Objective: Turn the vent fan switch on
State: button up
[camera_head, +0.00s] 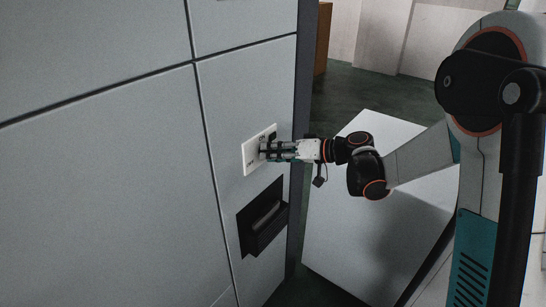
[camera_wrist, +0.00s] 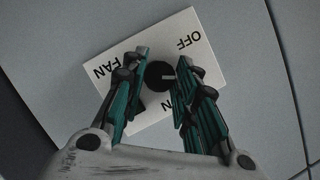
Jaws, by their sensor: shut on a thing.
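The fan switch is a white plate (camera_head: 249,157) on the grey wall panel. The plate (camera_wrist: 222,78) also shows in the wrist view, tilted, with the words FAN and OFF and a partly hidden label ending in N. My gripper (camera_head: 265,151) reaches the plate from the right. In the wrist view my gripper (camera_wrist: 167,63) has its teal-padded fingers on either side of the knob, shut on it. The fingers hide part of the plate.
A dark recessed handle (camera_head: 264,215) sits in the wall just below the plate. The panel's edge is close to its right. A large white box-like surface (camera_head: 350,215) lies under my arm. Dark floor (camera_head: 365,95) is open behind it.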

jog(key=m+y+b, duration=0.1)
jog(key=m+b, duration=0.1)
jog(key=m, duration=0.1)
jog(key=m+y+b, duration=0.2)
jog(key=m, duration=0.1)
jog(key=m+y+b, duration=0.1)
jog(key=m+b, duration=0.1)
jog(key=m, duration=0.2)
jog(key=shift+d+f+g+y, duration=0.1)
jog(key=shift+f+g+y, duration=0.2)
jog(key=shift+f, duration=0.05)
dwell(0.6)
jog(key=o, duration=1.1)
jog(key=shift+w, duration=0.1)
jog(key=shift+c, duration=0.2)
jog(key=v, duration=1.2)
